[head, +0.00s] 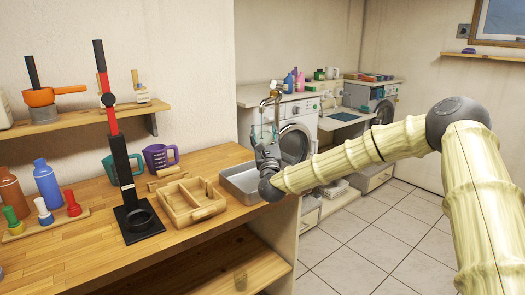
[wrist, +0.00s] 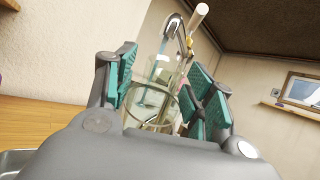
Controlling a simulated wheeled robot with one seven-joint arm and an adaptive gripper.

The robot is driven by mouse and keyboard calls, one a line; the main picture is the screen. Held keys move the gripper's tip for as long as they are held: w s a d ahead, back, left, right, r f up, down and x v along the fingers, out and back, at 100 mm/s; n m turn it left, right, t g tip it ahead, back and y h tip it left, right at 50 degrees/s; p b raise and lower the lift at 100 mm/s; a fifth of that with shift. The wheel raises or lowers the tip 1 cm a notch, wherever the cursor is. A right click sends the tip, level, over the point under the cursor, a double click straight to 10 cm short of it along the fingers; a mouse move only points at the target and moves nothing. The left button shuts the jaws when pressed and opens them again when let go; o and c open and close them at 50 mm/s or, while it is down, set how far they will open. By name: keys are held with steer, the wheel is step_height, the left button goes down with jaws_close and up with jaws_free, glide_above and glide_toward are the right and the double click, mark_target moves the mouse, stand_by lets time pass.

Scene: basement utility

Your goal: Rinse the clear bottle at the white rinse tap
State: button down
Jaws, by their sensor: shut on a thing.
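My gripper (head: 265,138) is over the far right end of the wooden counter, above the metal basin (head: 229,188). In the wrist view its teal-padded fingers (wrist: 165,98) are shut on the clear bottle (wrist: 152,113). The bottle looks roughly upright, its narrower neck toward the tap. The rinse tap (wrist: 181,38), a curved metal spout with a white handle, rises just behind and above the bottle. A bluish streak shows below the spout and in the bottle; it looks like water. In the head view the tap (head: 274,92) stands above my gripper, and the bottle is hard to make out.
On the counter (head: 90,235) are a wooden divided tray (head: 187,201), a black-and-red stand (head: 124,165), purple (head: 156,157) and green mugs, and bottles at left. Washing machines (head: 296,119) stand behind. The tiled floor at right is open.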

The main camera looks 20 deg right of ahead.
steer(key=shift+w+a+b, duration=0.1)
steer(key=shift+a+b, duration=0.15)
steer(key=shift+b, duration=0.1)
steer(key=shift+w+a+b, duration=0.15)
steer(key=shift+a+b, duration=0.15)
steer(key=shift+b, duration=0.05)
steer(key=shift+r, duration=0.1)
steer(key=s+a+b, duration=0.3)
steer(key=s, duration=0.4)
steer(key=shift+a, duration=0.3)
stand_by(0.6)
steer(key=shift+s, duration=0.1)
stand_by(1.2)
steer(key=s+a+r+b, duration=0.1)
steer(key=s+a+r, duration=0.1)
steer(key=s+r, duration=0.2)
steer(key=shift+s, duration=0.2)
stand_by(0.4)
steer(key=shift+a, duration=0.1)
